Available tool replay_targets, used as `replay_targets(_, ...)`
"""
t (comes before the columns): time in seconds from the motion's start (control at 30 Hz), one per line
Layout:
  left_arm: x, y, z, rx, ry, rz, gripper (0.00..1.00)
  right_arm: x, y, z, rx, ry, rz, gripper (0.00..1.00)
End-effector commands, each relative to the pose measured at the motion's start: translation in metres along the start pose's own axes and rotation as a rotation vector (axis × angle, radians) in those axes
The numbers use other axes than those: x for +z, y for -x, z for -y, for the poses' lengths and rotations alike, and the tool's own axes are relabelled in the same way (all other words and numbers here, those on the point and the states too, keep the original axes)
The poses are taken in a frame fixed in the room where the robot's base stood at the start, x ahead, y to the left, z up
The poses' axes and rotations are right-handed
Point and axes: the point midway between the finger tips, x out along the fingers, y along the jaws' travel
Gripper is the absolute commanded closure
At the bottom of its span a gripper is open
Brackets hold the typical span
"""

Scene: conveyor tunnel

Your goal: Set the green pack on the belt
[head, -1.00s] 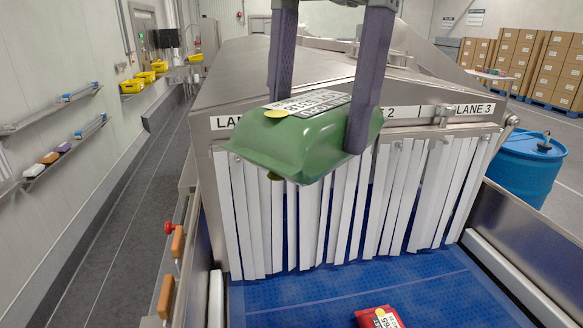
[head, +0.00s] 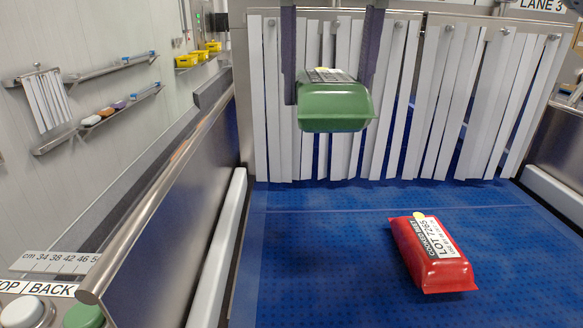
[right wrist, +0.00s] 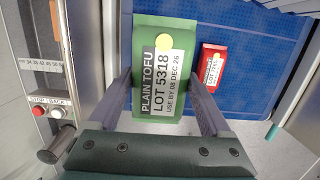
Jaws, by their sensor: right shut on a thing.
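The green pack (head: 334,106) is held in the air in front of the strip curtain, above the blue belt (head: 320,250). My right gripper (head: 335,90) is shut on it, one finger at each side. In the right wrist view the green pack (right wrist: 160,68) sits between the fingers of my right gripper (right wrist: 163,98), its label reading PLAIN TOFU, LOT 5318, with a yellow dot. Belt surface shows beyond it in that view. My left gripper is not in view.
A red pack (head: 433,252) lies on the belt at the right front. White curtain strips (head: 440,110) hang across the back. A metal side rail (head: 165,190) runs along the left, with buttons (head: 85,314) at its near end. The belt's left and middle are clear.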

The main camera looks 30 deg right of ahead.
Motion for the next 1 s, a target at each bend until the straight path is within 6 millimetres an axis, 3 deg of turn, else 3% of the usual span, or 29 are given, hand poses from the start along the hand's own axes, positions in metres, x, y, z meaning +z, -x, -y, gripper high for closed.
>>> replay_targets(0.33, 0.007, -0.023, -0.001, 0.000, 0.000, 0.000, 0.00, -0.016, -0.088, 0.000, -0.005, -0.023, -0.011, 1.00)
replay_targets(0.5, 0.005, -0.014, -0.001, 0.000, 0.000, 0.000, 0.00, -0.021, -0.127, 0.001, -0.007, -0.023, -0.007, 1.00)
replay_targets(1.0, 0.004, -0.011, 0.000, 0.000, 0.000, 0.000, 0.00, -0.030, -0.191, 0.000, -0.004, -0.021, -0.004, 1.00)
